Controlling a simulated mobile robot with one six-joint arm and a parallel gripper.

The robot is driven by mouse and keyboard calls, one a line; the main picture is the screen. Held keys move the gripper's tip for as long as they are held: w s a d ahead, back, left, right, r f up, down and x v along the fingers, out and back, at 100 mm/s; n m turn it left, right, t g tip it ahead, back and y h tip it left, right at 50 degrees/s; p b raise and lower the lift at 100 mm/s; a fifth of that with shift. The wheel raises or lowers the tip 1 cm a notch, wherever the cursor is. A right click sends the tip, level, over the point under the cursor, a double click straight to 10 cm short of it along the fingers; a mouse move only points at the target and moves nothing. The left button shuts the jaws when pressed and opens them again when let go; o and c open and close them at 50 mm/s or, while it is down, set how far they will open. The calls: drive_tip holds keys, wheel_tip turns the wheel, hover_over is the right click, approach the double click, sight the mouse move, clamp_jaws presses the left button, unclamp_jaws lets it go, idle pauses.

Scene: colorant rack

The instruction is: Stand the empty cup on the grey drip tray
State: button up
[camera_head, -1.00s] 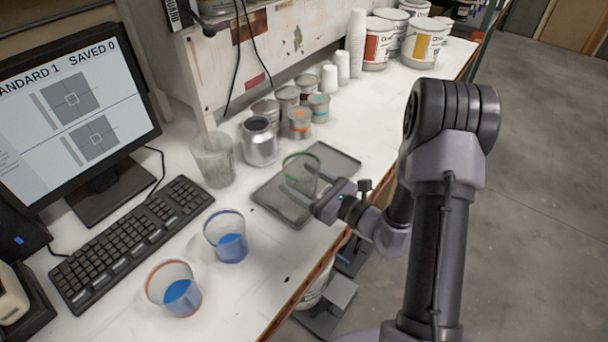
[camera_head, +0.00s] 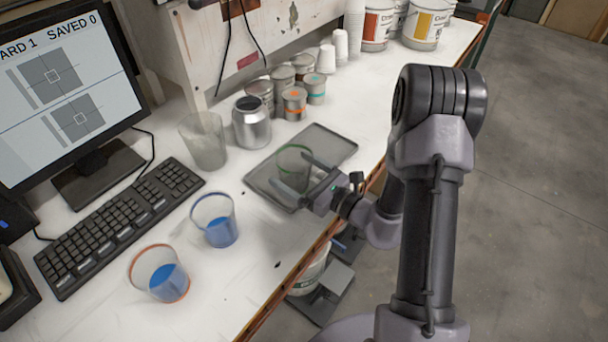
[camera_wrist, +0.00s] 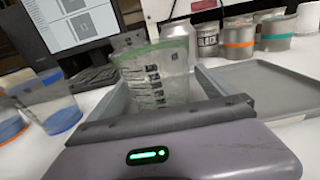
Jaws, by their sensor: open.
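The empty clear cup with a green rim (camera_head: 292,162) stands upright on the grey drip tray (camera_head: 332,142), near the tray's middle. My gripper (camera_head: 288,169) is open, with one finger on each side of the cup. In the wrist view the cup (camera_wrist: 155,80) is between the spread fingers, its printed scale facing me. The fingers appear apart from the cup wall. The right part of the drip tray (camera_wrist: 270,85) shows beside the right finger.
A blue-rimmed cup (camera_head: 214,215) and an orange-rimmed cup (camera_head: 160,272), both holding blue liquid, stand at front left. A cloudy container (camera_head: 203,140) and a metal can (camera_head: 251,122) stand behind the tray. Keyboard (camera_head: 120,225) lies left.

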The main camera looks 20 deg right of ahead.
drive_tip(key=p+v, duration=0.1)
drive_tip(key=v, duration=1)
drive_tip(key=shift+s+d+r, duration=0.1)
drive_tip(key=shift+s+d, duration=0.15)
drive_tip(key=shift+s, duration=0.05)
drive_tip(key=s+a+r+n+g+y, duration=0.1)
drive_tip(key=s+a+r+n+g, duration=0.4)
drive_tip(key=a+n+g, duration=0.25)
drive_tip(key=s+a+r+n+g+y, duration=0.2)
drive_tip(key=s+a+r+n+g, duration=0.3)
drive_tip(key=a+n, duration=0.3)
drive_tip(key=s+d+r+n+g+h, duration=0.1)
drive_tip(key=s+n+h, duration=0.6)
drive_tip(key=w+d+r+n+t+h, duration=0.1)
drive_tip(key=d+r+n+t+h, duration=0.1)
drive_tip(key=r, duration=0.4)
drive_tip(key=shift+w+d+t+h, duration=0.3)
drive_tip(key=shift+d+t+h, duration=0.6)
drive_tip(key=shift+d+t, duration=0.2)
drive_tip(key=shift+n, duration=0.25)
